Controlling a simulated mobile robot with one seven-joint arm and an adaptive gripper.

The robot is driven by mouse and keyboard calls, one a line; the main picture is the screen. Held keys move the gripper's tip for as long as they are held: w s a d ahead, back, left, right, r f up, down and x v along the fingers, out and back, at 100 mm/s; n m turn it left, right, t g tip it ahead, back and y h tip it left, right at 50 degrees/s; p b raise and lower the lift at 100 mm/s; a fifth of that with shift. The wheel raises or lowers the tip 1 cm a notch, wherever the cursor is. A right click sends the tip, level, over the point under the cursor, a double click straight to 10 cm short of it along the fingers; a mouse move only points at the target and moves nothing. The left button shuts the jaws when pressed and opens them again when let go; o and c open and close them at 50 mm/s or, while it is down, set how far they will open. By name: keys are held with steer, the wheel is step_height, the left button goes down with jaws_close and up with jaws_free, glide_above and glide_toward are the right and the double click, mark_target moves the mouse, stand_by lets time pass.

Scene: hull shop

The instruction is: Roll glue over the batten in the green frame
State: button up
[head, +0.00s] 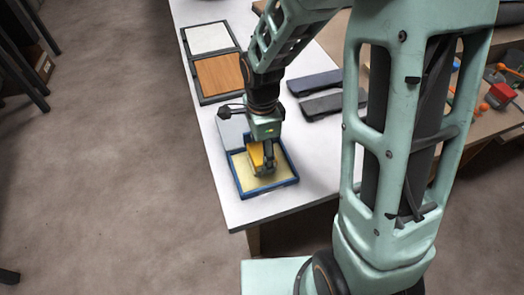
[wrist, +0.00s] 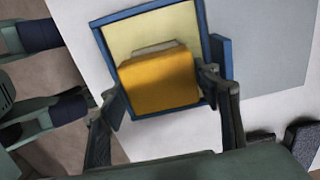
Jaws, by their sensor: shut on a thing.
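My gripper (wrist: 160,98) is shut on an orange-yellow block, which I take for the glue roller (wrist: 158,80); its fingers are on either side of it. In the head view the roller (head: 256,156) is low over a blue-rimmed tray (head: 243,187) with a pale yellow floor, near the table's front end. The wrist view shows the same tray (wrist: 217,28) beneath it. I cannot tell whether the roller touches the tray floor. No frame looks clearly green; two dark-framed panels, one wood-brown (head: 219,74) and one white (head: 208,38), lie farther back. I cannot make out a batten.
A grey plate (head: 231,130) lies just behind the tray. Two dark flat pieces (head: 315,83) (head: 322,105) lie right of my gripper. A second table with a red block (head: 501,94) and small tools is at the right.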

mark_target(262, 151)
steer(key=shift+f, duration=0.1)
stand_by(0.3)
steer(key=shift+r+p, duration=2.55)
steer(key=shift+r, duration=1.05)
steer(key=shift+w+d+r+n+p, duration=0.35)
steer(key=shift+r+n+p, duration=0.05)
steer(key=shift+n, duration=0.1)
steer(key=w+d+r+n+p, duration=0.6)
steer(key=d+n, duration=0.4)
steer(key=n, duration=0.3)
steer(key=shift+w+d+r+n+p, duration=0.2)
steer(key=shift+r+n+p, duration=0.2)
steer(key=shift+r+p, duration=0.5)
